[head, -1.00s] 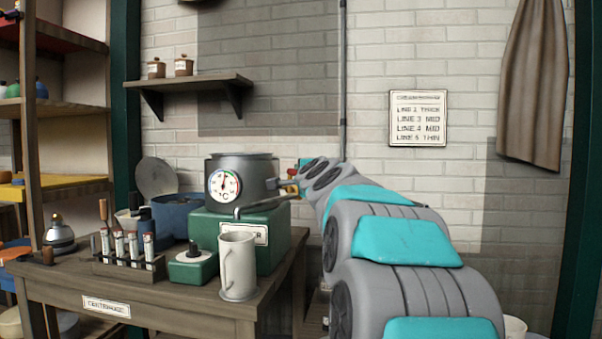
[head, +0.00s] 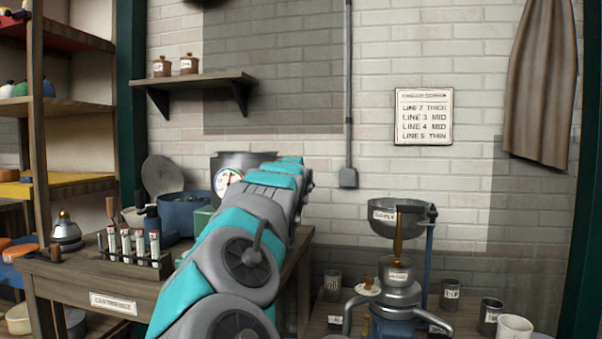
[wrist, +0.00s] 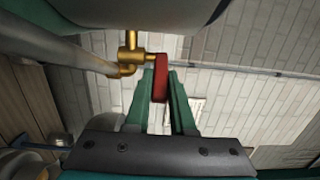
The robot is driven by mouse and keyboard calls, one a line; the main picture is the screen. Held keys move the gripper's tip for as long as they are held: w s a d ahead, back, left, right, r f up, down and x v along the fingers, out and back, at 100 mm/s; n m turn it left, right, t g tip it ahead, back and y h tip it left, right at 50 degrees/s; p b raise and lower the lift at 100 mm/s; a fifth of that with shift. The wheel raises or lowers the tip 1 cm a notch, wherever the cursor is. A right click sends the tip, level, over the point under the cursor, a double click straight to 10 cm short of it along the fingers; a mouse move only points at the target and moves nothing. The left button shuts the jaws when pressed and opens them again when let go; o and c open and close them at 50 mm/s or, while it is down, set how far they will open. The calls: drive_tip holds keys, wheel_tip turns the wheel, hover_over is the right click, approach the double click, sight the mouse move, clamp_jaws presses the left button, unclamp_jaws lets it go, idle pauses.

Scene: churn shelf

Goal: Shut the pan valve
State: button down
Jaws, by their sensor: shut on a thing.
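The grey pan (head: 240,160) with its round dial (head: 226,180) stands on a green base (head: 203,217) at the left table, mostly behind my arm. A red handle (wrist: 161,83) sticks out from the valve. My gripper (wrist: 162,88) is shut on the red handle, with one green finger on each side. In the head view my arm hides the valve and the gripper.
A rack of tubes (head: 133,262) stands on the left table (head: 70,280). A separator with a bowl (head: 385,218), several metal cups and a white mug (head: 514,327) stand at the lower right. A wall shelf (head: 195,80) hangs above the pan.

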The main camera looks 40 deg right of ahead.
drive_tip(key=shift+a+m+g+h, duration=0.1)
drive_tip(key=shift+m+g+h, duration=0.7)
drive_tip(key=shift+g, duration=0.2)
drive_tip(key=shift+w+a+f+m+g+h, duration=0.1)
drive_tip(key=shift+a+m+g+h, duration=0.05)
drive_tip(key=shift+m+g+h, duration=0.3)
drive_tip(key=shift+w+a+f+m+g+h, duration=0.1)
drive_tip(key=shift+m+g+h, duration=0.2)
drive_tip(key=shift+g, duration=0.25)
drive_tip(key=shift+w+a+m+g, duration=0.1)
drive_tip(key=shift+m+g, duration=0.25)
drive_tip(key=shift+g, duration=0.05)
drive_tip(key=shift+w+a+r+g+h, duration=0.1)
drive_tip(key=shift+a+g+h, duration=0.05)
drive_tip(key=shift+g+h, duration=0.2)
drive_tip(key=c, duration=1)
unclamp_jaws()
drive_tip(key=shift+m, duration=0.3)
drive_tip(key=shift+c, duration=0.2)
drive_tip(key=shift+a, duration=0.1)
drive_tip(key=b+v, duration=0.1)
drive_tip(key=v, duration=0.6)
drive_tip(key=shift+a, duration=0.3)
